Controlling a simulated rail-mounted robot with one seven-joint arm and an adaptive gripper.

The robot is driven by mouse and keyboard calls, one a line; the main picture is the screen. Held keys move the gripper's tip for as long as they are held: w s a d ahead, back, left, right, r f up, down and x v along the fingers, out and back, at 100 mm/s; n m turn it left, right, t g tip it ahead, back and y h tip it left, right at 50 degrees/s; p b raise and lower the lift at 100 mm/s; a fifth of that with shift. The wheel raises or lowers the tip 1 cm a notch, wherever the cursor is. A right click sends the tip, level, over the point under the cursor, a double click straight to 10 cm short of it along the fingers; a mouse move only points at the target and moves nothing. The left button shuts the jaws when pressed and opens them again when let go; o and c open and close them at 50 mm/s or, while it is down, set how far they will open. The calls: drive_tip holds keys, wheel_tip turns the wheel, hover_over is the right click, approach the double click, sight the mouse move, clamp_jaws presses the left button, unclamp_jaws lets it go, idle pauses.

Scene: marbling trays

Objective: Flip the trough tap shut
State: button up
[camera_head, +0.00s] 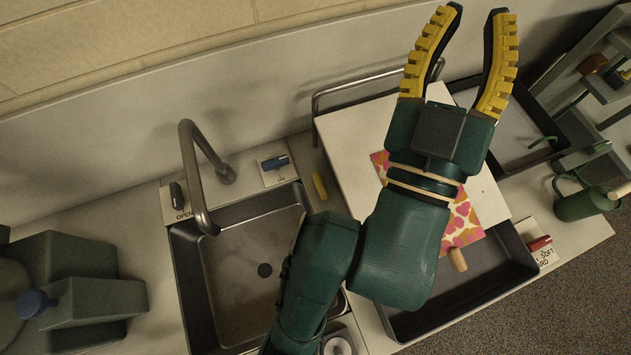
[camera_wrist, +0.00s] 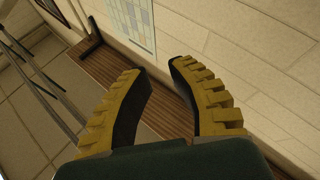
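A grey sink trough (camera_head: 182,270) is sunk in the counter at centre left, with a bent metal spout (camera_head: 190,165) over it. A small dark lever (camera_head: 176,195) stands on a white plate by its back left corner, with the word OPEN beside it. A blue lever (camera_head: 275,162) sits on another plate behind the trough's right corner. The pictures do not name which lever is the trough tap. My gripper (camera_head: 476,14) is raised at upper right, well away from both levers. Its yellow-padded fingers are spread and empty, also in the wrist view (camera_wrist: 157,70).
A white board (camera_head: 365,125) bears a pink-patterned sheet (camera_head: 465,220) over a dark tray (camera_head: 415,322). A red lever (camera_head: 540,243), a green can (camera_head: 585,203) and a rack (camera_head: 600,85) are at right. Dark green containers (camera_head: 75,285) stand at left. A metal rail (camera_head: 350,85) runs behind the board.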

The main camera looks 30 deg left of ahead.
drive_tip(key=w+a+n+y+p, duration=0.1)
drive_tip(key=a, duration=0.2)
drive_tip(key=w+a+f+n+t+y+p, duration=0.1)
drive_tip(key=w+a, duration=0.1)
drive_tip(key=a, duration=0.2)
drive_tip(key=w+a+f+n+y+p, duration=0.1)
drive_tip(key=a+n, duration=0.1)
drive_tip(key=a, duration=0.1)
drive_tip(key=shift+w+a+f+y, duration=0.15)
drive_tip(key=shift+w+y, duration=0.15)
drive_tip(key=shift+y, duration=0.1)
clamp_jaws()
drive_tip(key=a+f+t+h+p, duration=0.3)
drive_tip(key=a+f+h+p, duration=0.15)
drive_tip(key=f, duration=0.25)
drive_tip(key=s+a+f+m+g+h, duration=0.2)
drive_tip(key=s+f+m+g+h, duration=0.2)
drive_tip(key=s+f, duration=0.3)
drive_tip(key=s+a+f+m+g+h+b, duration=0.1)
drive_tip(key=s+f+m+g+h, duration=0.4)
drive_tip(key=f, duration=1.1)
drive_tip(key=s+a+f+m+g+h+b, duration=0.1)
drive_tip(key=s+a+f+m+g+h, duration=0.2)
drive_tip(key=s+f+m+h, duration=0.3)
drive_tip(key=s+f+m+g, duration=0.1)
drive_tip(key=s+f, duration=0.3)
drive_tip(key=f, duration=0.1)
drive_tip(key=shift+s+a+f+m+g, duration=0.2)
drive_tip(key=shift+s+m+g, duration=0.1)
drive_tip(key=shift+s+m, duration=0.1)
